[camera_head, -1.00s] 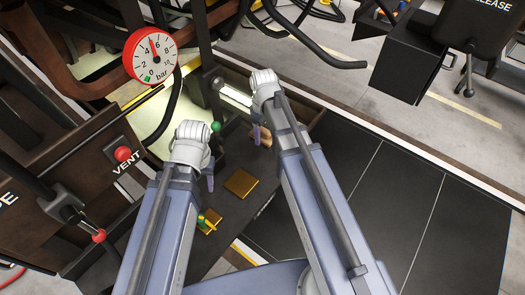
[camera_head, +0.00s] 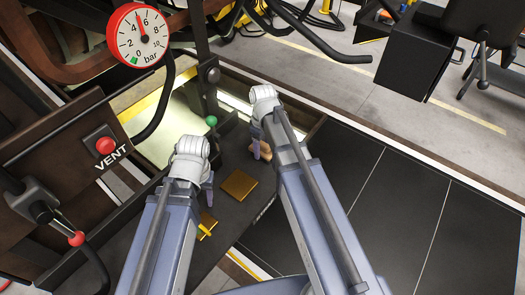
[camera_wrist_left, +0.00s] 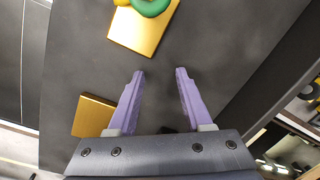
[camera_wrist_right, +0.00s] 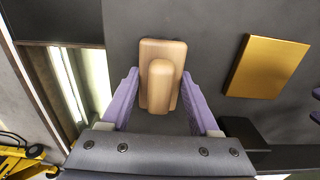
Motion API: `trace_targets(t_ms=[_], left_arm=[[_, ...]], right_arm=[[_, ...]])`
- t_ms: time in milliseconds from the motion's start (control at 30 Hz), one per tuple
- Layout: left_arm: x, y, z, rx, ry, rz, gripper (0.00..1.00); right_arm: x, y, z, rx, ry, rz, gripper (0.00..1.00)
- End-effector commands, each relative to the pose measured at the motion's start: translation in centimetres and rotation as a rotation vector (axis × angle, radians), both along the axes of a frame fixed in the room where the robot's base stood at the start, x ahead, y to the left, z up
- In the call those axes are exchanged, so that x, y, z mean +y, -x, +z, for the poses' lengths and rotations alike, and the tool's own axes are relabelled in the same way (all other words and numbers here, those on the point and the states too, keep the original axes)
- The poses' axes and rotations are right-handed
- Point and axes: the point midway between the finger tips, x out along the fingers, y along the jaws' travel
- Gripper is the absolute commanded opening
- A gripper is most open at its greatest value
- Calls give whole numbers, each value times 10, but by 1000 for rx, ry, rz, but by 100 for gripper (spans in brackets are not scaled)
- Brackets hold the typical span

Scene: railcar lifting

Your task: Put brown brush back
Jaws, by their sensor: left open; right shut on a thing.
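The brown brush (camera_head: 264,151), a light wooden block with a raised grip, is at my right gripper (camera_head: 257,140) in the head view. In the right wrist view the brush (camera_wrist_right: 149,52) lies between the two purple fingers of the right gripper (camera_wrist_right: 158,78), which is shut on its grip. Whether it touches the dark surface is unclear. My left gripper (camera_head: 208,194) is open and empty above the dark surface, left of the brush. Two gold plates lie on that surface: a bare one (camera_head: 239,185) and one (camera_head: 206,222) nearer me.
A green ring (camera_wrist_left: 152,6) and a yellow piece lie on the nearer gold plate. A green-knobbed lever (camera_head: 211,121) stands behind the grippers. A red-rimmed gauge (camera_head: 141,35) and a red VENT button (camera_head: 105,146) are on the left. Dark floor panels are on the right.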

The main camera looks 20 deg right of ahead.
Motion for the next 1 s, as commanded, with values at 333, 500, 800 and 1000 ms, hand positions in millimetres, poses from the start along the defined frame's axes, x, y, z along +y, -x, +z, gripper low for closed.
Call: trace_targets(t_ms=[333, 500, 800, 1000], left_arm=[[0, 0, -2, 0, 0, -1, 50], [0, 0, -1, 0, 0, -1, 50], [0, 0, -1, 0, 0, 0, 50], [0, 0, 5, 0, 0, 1, 50]], right_arm=[[0, 0, -1, 0, 0, 0, 65], [0, 0, -1, 0, 0, 0, 84], [0, 0, -1, 0, 0, 0, 92], [0, 0, 5, 0, 0, 0, 92]])
